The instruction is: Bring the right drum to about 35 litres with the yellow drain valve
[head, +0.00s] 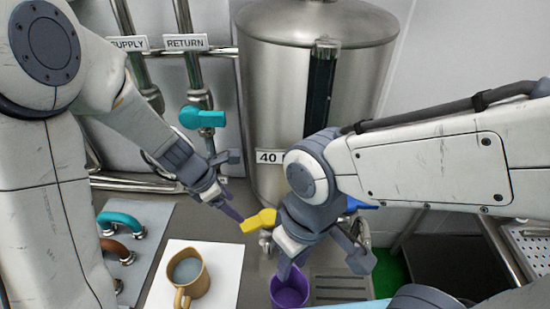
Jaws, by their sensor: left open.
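A steel drum (280,95) stands at the back centre with a dark vertical sight gauge (320,85) and a label reading 40 (268,157). The liquid level in the gauge cannot be made out. The yellow drain valve handle (258,221) is low at the drum's front. My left gripper (233,190) is open just left of the handle, one fingertip close to its left end; contact cannot be told. My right gripper (322,262) is open, its fingers apart, in front of the drum's base. It partly hides the valve and a purple cup (289,290) below.
A tan jug (188,272) with greyish liquid stands on a white sheet (228,265) at front left. A teal valve handle (201,117) is on the RETURN pipe. A slotted drain grate (340,288) is right of the cup.

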